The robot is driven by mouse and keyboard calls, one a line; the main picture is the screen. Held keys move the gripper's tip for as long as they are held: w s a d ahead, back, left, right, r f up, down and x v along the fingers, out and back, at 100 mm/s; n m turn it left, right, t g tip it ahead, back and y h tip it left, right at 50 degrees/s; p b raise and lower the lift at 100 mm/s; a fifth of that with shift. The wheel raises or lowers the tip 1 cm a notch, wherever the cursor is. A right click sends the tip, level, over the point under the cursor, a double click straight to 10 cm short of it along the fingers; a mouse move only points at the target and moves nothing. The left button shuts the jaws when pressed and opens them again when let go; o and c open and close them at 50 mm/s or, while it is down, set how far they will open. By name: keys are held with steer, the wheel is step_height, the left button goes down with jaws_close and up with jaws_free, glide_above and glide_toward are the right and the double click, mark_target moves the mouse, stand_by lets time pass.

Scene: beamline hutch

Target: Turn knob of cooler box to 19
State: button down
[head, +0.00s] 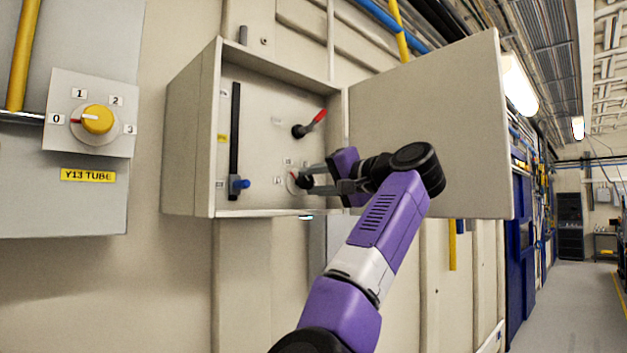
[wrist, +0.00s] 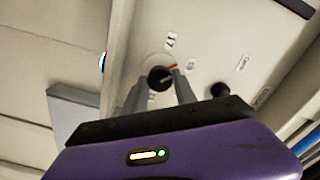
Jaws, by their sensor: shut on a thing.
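The cooler box (head: 190,140) is an open beige wall box with its door (head: 430,120) swung out to the right. A small dark knob (head: 304,181) with a red pointer mark sits low on its back panel. It also shows in the wrist view (wrist: 160,77), on a pale round dial with small number labels around it, too blurred to read surely. My gripper (head: 308,180) reaches into the box and is shut on the knob, one finger on each side (wrist: 158,85). In the wrist view the red mark points to the upper right, by the right fingertip.
Inside the box are a red-tipped lever (head: 311,123) above the knob and a vertical black bar with a blue handle (head: 237,185) at left. A yellow knob on a panel (head: 97,119), labelled Y13 TUBE, is outside at left. The open door stands close to my arm.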

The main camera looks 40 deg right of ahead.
steer(key=shift+d+m+p, duration=0.1)
steer(key=shift+m+p, duration=0.2)
steer(key=shift+m, duration=1.2)
steer(key=c, duration=1)
jaws_free()
steer(key=shift+s, duration=0.1)
steer(key=s+b, duration=0.2)
steer(key=s, duration=0.5)
steer(key=shift+s+b, duration=0.3)
steer(key=shift+s, duration=0.05)
steer(key=shift+d, duration=0.1)
